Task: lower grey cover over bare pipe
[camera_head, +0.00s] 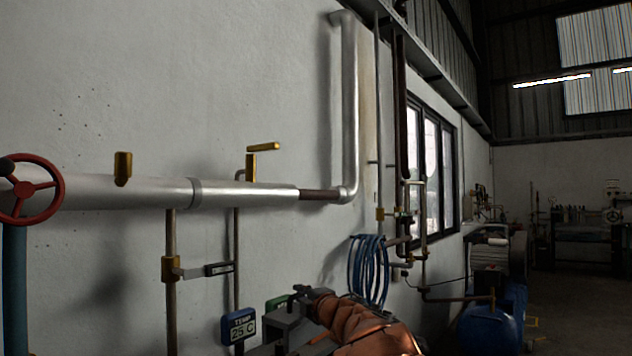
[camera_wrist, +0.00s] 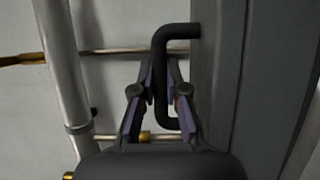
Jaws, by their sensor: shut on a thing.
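The bare pipe (camera_head: 319,195) is a short dark brown stretch in the head view, between the silver-clad horizontal pipe (camera_head: 245,193) and the elbow of the silver riser (camera_head: 350,110). In the wrist view my gripper (camera_wrist: 160,72) is shut on a black bracket-shaped handle (camera_wrist: 180,30), with one finger on each side of its bar. The handle joins a large dark grey cover (camera_wrist: 255,80) that fills the right of that view. In the head view my orange arm is low in the middle, below the bare pipe. The cover cannot be clearly made out there.
A red valve wheel (camera_head: 30,190) stands at the far left. Brass valve handles (camera_head: 263,147) rise above the clad pipe. A blue temperature gauge (camera_head: 239,326) and a coiled blue hose (camera_head: 368,270) are near my arm. The wall just below the bare pipe is clear.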

